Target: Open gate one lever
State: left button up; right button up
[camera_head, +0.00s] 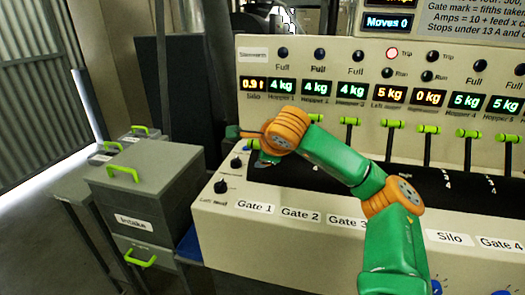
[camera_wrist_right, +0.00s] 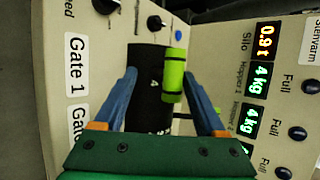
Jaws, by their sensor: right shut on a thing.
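The gate one lever has a bright green handle (camera_wrist_right: 175,75), seen in the right wrist view over a dark slot plate beside the "Gate 1" label (camera_wrist_right: 76,65). My right gripper (camera_wrist_right: 160,74) has its two blue fingers on either side of the handle and is shut on it; the right finger lies close against the handle, while contact on the left is hard to see. In the head view my right gripper (camera_head: 262,156) is at the panel's left end above the "Gate 1" label (camera_head: 255,207), and its wrist hides most of the lever. My left gripper is not in view.
Several other green-handled levers (camera_head: 392,129) stand in a row to the right. Displays (camera_head: 281,87) run along the upright panel behind. Knobs (camera_head: 221,187) sit left of the lever. A grey Intake box (camera_head: 140,190) stands at the left.

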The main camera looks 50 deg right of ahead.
jog(key=v, duration=0.6)
jog(key=shift+s+a+r, duration=0.2)
jog(key=shift+s, duration=0.1)
